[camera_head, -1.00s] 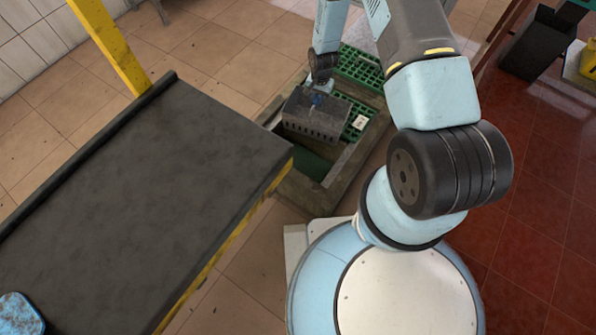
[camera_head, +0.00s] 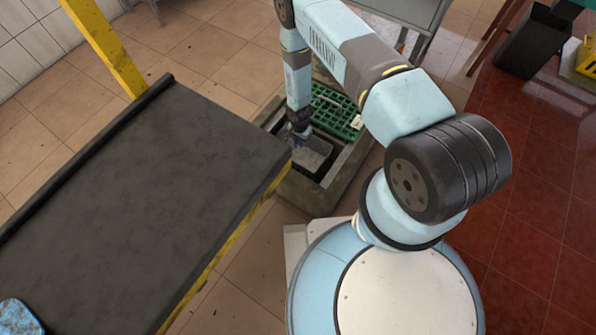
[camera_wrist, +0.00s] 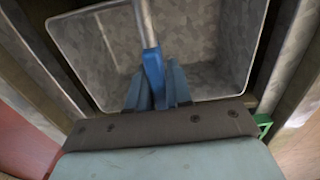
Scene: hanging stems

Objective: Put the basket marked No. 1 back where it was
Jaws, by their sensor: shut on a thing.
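The grey metal basket (camera_head: 319,153) is low in the near opening of the floor pit, its lower part hidden by the pit walls. In the wrist view the basket (camera_wrist: 205,40) is seen from above as an open grey box with a rod-like handle (camera_wrist: 145,22). My gripper (camera_head: 299,137) is above the basket's left side. In the wrist view its blue fingers (camera_wrist: 153,78) are shut on the handle. No number shows on the basket. I cannot tell whether its bottom touches anything.
The pit's stone rim (camera_head: 350,160) surrounds the opening. A green grate (camera_head: 333,108) with a pale tag (camera_head: 356,121) covers the part behind. A dark-topped table (camera_head: 140,190) with a yellow edge stands close on the left. A grey metal stand (camera_head: 410,12) is behind.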

